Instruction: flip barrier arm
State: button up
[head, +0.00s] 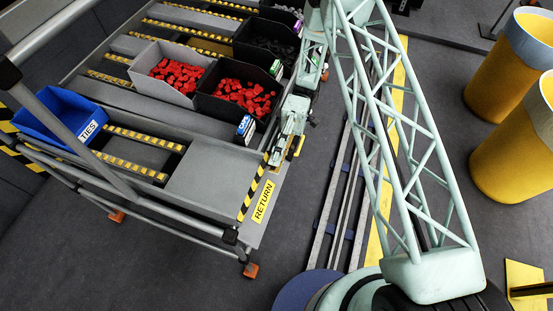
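A black-and-yellow striped bar (252,188) lies along the right edge of the flat grey plate at the carrier's near end, beside the yellow RETURN label (263,201). It may be the barrier arm; I cannot tell for sure. My gripper (279,153) is at the end of my pale green arm, low at the carrier's right edge, close to the far end of the striped bar. Whether it touches the bar cannot be told. Its fingers are small and partly hidden, so their opening is unclear.
The carrier holds a grey bin (143,67) and a black bin (207,103) of red pieces, and a blue TIES bin (48,122). A grey rail (112,170) crosses the left side. Yellow barrels (500,150) stand right. The near grey plate (205,180) is bare.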

jog(key=shift+o, duration=1)
jog(key=shift+w, duration=0.15)
jog(key=v, duration=1.1)
jog(key=shift+w+d, duration=0.15)
jog(key=shift+w, duration=0.2)
jog(key=shift+r, duration=0.2)
